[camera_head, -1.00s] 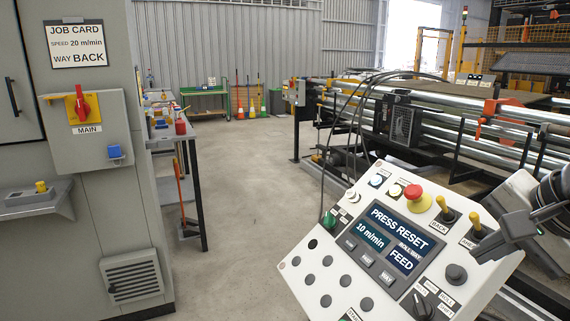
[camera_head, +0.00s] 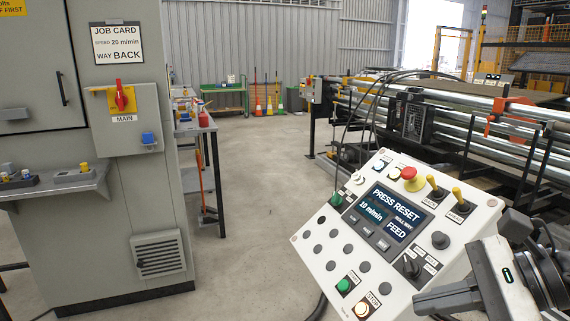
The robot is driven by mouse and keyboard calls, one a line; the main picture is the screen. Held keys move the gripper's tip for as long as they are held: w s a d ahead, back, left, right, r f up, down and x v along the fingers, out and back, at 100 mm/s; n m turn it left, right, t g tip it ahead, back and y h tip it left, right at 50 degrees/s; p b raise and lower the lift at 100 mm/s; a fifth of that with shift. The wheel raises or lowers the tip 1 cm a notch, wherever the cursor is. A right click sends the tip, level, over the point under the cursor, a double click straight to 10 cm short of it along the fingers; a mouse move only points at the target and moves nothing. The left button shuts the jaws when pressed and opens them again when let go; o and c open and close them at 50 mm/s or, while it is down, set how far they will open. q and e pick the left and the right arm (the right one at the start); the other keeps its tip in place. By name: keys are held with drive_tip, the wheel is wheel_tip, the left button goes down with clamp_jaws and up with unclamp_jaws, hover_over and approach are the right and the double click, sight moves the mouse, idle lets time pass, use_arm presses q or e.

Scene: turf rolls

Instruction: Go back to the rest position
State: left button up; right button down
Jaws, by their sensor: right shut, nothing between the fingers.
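My right gripper (camera_head: 446,301) is at the lower right, in front of the lower right edge of the control panel. Its fingers look closed and hold nothing. The white control panel (camera_head: 327,267) is tilted, with a dark screen (camera_head: 385,217) reading "PRESS RESET", "10 m/min" and "FEED". It carries a red mushroom button (camera_head: 412,179), two yellow-tipped levers (camera_head: 434,185), a green START button (camera_head: 344,285) and a lit STOP button (camera_head: 362,309). My left gripper is out of view.
A grey cabinet (camera_head: 166,190) with a red MAIN switch (camera_head: 121,97) and a job card (camera_head: 117,43) stands at left, with a shelf (camera_head: 60,184). A workbench (camera_head: 218,180) stands behind it. The roller machine (camera_head: 460,120) fills the right. The middle floor (camera_head: 265,190) is clear.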

drive_tip(key=w+f+m+t, duration=0.1)
drive_tip(key=f+m+t, duration=0.25)
drive_tip(key=m, duration=0.65)
drive_tip(key=w+f+m+t+h, duration=0.1)
drive_tip(key=f+m+t, duration=0.25)
drive_tip(key=m, duration=0.75)
drive_tip(key=w+f+m+t, duration=0.1)
drive_tip(key=f+m+t, duration=0.3)
drive_tip(key=m, duration=0.6)
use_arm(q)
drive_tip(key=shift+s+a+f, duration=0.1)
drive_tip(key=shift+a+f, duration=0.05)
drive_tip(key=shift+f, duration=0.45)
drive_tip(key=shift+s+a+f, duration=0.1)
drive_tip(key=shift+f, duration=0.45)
use_arm(e)
drive_tip(key=s+a+f+m+g+h, duration=0.2)
drive_tip(key=s+f+m, duration=0.3)
drive_tip(key=f+m, duration=0.4)
drive_tip(key=s+a+f+m+g+h, duration=0.3)
drive_tip(key=s+a+f+m, duration=0.2)
drive_tip(key=f+m, duration=0.4)
drive_tip(key=shift+f+m+h, duration=0.2)
drive_tip(key=shift+m+h, duration=0.2)
drive_tip(key=shift+m, duration=0.4)
